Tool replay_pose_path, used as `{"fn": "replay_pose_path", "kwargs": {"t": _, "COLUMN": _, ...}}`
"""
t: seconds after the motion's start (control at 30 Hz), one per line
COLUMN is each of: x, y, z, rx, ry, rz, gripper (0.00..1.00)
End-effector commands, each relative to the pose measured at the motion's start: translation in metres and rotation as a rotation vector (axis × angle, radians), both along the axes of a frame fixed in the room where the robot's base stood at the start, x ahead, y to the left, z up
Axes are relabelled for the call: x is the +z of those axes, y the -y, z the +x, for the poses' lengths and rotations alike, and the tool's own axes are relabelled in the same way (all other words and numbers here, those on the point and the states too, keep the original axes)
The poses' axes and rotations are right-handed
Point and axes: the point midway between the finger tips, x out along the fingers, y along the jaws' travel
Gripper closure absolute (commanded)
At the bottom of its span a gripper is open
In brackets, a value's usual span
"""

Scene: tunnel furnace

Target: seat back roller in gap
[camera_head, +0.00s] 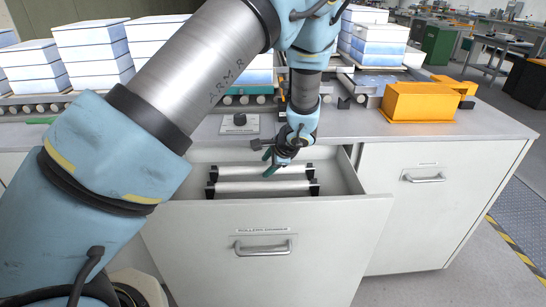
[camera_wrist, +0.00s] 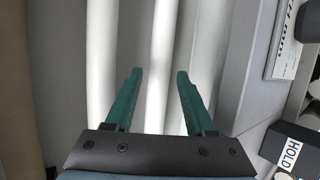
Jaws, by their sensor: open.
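Two pale metal rollers lie across the open drawer (camera_head: 270,240), held at their ends by black supports. The back roller (camera_head: 294,169) is partly hidden by my gripper (camera_head: 269,164); the front roller (camera_head: 262,187) is nearer the drawer front. My gripper is open, pointing down at the rollers. In the wrist view, its green fingers (camera_wrist: 158,72) are apart, with a bright roller (camera_wrist: 160,55) showing between them and another roller (camera_wrist: 100,55) to the left. I cannot tell whether the fingers touch it. The gap is not clearly seen; my arm covers part of the conveyor.
Stacks of white-and-blue boxes (camera_head: 95,58) stand on the roller conveyor (camera_head: 40,106) along the back. A small control box with a black knob (camera_head: 240,121) sits behind the drawer. An orange block (camera_head: 420,101) stands on the counter at right. Bare counter (camera_head: 350,125) lies between them.

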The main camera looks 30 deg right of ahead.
Motion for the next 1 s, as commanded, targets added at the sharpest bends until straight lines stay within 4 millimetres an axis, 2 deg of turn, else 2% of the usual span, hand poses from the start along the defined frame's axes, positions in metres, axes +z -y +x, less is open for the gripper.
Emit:
{"fn": "replay_pose_path", "kwargs": {"t": 0.23, "x": -0.020, "y": -0.003, "z": 0.016, "rx": 0.003, "ry": 0.001, "rz": 0.000, "gripper": 0.45}}
{"fn": "replay_pose_path", "kwargs": {"t": 0.6, "x": -0.024, "y": -0.004, "z": 0.018, "rx": 0.002, "ry": 0.000, "rz": -0.001, "gripper": 0.46}}
{"fn": "replay_pose_path", "kwargs": {"t": 1.0, "x": -0.024, "y": -0.004, "z": 0.017, "rx": 0.002, "ry": 0.000, "rz": -0.001, "gripper": 0.92}}
